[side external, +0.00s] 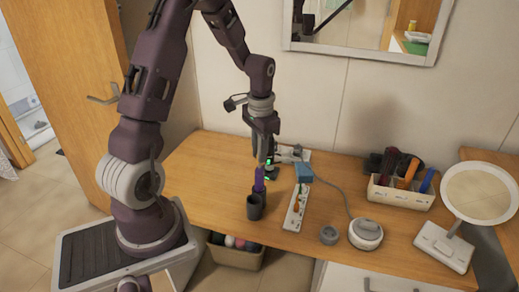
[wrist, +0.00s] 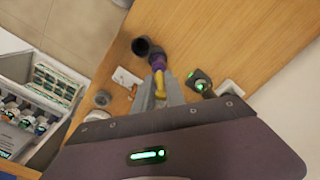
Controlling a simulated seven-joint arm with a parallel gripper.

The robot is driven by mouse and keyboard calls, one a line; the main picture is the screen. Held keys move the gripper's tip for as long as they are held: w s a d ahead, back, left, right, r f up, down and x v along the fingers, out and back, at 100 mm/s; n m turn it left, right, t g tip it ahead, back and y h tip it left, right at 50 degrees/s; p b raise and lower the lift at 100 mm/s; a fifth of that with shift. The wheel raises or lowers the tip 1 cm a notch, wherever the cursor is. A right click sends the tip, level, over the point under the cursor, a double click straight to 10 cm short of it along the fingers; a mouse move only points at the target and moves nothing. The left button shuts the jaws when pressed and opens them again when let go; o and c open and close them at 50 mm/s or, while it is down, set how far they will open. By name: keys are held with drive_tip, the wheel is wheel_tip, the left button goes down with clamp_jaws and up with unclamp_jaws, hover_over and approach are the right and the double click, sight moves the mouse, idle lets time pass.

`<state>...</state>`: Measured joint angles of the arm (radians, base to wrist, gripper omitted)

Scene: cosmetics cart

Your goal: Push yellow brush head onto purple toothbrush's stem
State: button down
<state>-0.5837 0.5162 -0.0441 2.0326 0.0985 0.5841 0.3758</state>
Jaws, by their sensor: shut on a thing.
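The purple toothbrush (side external: 259,179) stands upright in a dark double cup (side external: 254,207) near the front edge of the cart top. In the wrist view the purple handle (wrist: 157,59) rises from one cup, and the other cup (wrist: 141,46) looks empty. My gripper (wrist: 163,92) points down above the toothbrush and is shut on the yellow brush head (wrist: 160,82). The yellow head is roughly in line with the purple handle, right by its top. The stem is hidden, so I cannot tell how far the head is on it. My gripper (side external: 263,160) hides the head in the side view.
Green-lit devices (wrist: 200,86) stand close beside the cup. A white power strip (side external: 293,212) with a blue plug (side external: 304,172) lies to its right. Farther right are a round white device (side external: 366,233), an organizer (side external: 402,198) and a mirror (side external: 478,192). The wooden top's left end is clear.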

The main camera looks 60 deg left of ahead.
drive_tip(key=shift+f, duration=0.95)
drive_tip(key=c, duration=1.3)
unclamp_jaws()
wheel_tip(320, 180, up, 7)
drive_tip(key=shift+d+r, duration=0.1)
drive_tip(key=shift+d, duration=0.05)
